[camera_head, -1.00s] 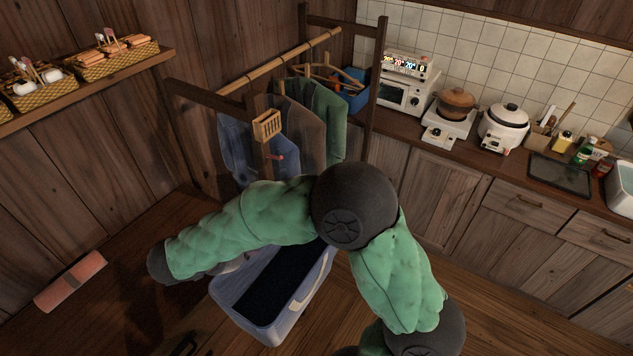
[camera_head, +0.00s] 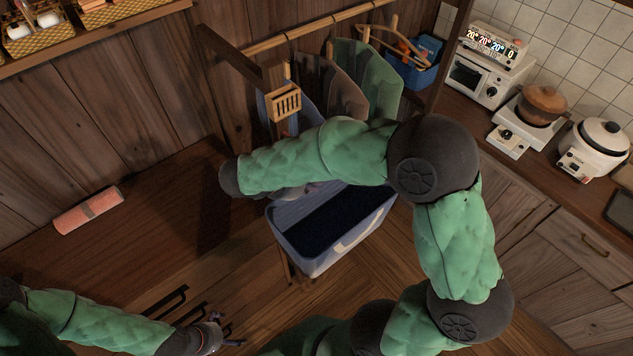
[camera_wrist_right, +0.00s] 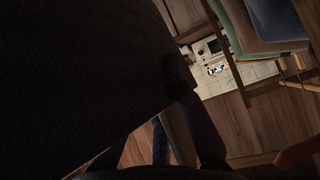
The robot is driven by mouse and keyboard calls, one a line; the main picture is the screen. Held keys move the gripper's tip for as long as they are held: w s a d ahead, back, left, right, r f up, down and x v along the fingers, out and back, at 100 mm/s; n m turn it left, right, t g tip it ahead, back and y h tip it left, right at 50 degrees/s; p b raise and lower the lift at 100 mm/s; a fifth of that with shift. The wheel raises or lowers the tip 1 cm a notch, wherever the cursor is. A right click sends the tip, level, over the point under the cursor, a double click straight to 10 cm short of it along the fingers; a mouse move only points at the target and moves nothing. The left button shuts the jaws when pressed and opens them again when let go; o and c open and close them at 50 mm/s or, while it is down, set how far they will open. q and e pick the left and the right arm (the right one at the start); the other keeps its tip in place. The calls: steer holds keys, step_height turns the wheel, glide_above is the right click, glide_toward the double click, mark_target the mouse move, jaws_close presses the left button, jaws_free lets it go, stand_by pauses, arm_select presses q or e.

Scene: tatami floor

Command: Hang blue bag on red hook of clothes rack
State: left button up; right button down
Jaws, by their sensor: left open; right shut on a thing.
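The blue bag (camera_head: 312,264) is open at the top, with a dark inside and a pale strap on its near side. It hangs under my right forearm, in front of the clothes rack (camera_head: 272,80). A large dark surface, likely the bag up close, fills the left of the right wrist view (camera_wrist_right: 80,80). My right gripper is hidden under the forearm in the head view and lost in the dark of the wrist view. My left gripper (camera_head: 229,333) is open and empty at the bottom left.
Blue, brown and green clothes (camera_head: 365,80) hang from the rack's rail, with a wooden tag (camera_head: 285,102) on the near post. A counter with a toaster oven (camera_head: 483,72) and rice cooker (camera_head: 594,150) stands right.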

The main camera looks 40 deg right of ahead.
steer(key=w+f, duration=0.1)
steer(key=w, duration=0.8)
steer(key=shift+a+f, duration=0.3)
stand_by(1.0)
stand_by(0.6)
steer(key=c, duration=1.2)
jaws_free()
steer(key=shift+c, duration=0.2)
steer(key=shift+s+r, duration=0.1)
steer(key=shift+s, duration=0.05)
